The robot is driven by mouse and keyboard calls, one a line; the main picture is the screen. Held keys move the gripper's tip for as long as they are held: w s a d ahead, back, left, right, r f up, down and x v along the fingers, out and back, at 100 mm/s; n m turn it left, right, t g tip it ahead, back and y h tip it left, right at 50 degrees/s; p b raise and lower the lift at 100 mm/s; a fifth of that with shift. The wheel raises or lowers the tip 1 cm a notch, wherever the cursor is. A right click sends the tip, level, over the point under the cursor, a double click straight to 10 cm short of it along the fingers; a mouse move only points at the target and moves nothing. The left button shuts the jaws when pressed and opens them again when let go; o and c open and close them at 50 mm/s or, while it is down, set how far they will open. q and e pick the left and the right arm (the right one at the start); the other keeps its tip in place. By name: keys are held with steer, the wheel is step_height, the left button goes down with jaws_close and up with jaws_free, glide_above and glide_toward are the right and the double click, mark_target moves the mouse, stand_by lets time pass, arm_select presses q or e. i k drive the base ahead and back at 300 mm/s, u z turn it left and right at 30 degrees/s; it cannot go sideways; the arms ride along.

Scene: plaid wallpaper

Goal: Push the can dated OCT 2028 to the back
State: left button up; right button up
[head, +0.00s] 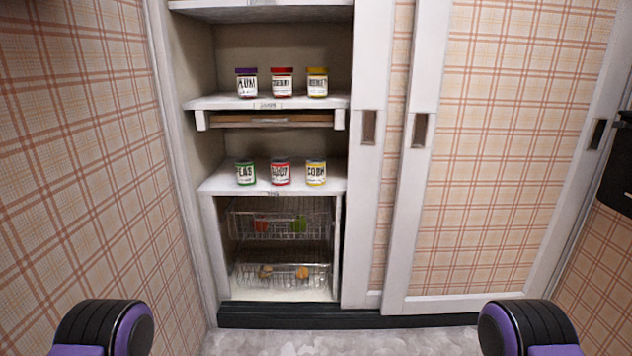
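Three cans stand upright in a row on the middle shelf (222,183) of an open cupboard. The left can (245,174) has a green label band, the middle can (280,173) a red one and the right can (316,174) a yellow one that seems to read CORN. No date is legible on any of them. Parts of my two arms show at the bottom left and bottom right, well apart from the cupboard. Neither gripper is in view.
Jars with purple (246,84), red (282,83) and yellow (317,83) lids stand on the shelf above. Wire baskets (240,226) hold items below. White-framed sliding doors (500,180) cover the cupboard's right part. A plaid wall (90,150) borders the left. The floor (330,341) ahead is clear.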

mark_target(279, 166)
steer(key=z, duration=0.55)
steer(key=i, duration=0.6)
steer(key=z, duration=0.35)
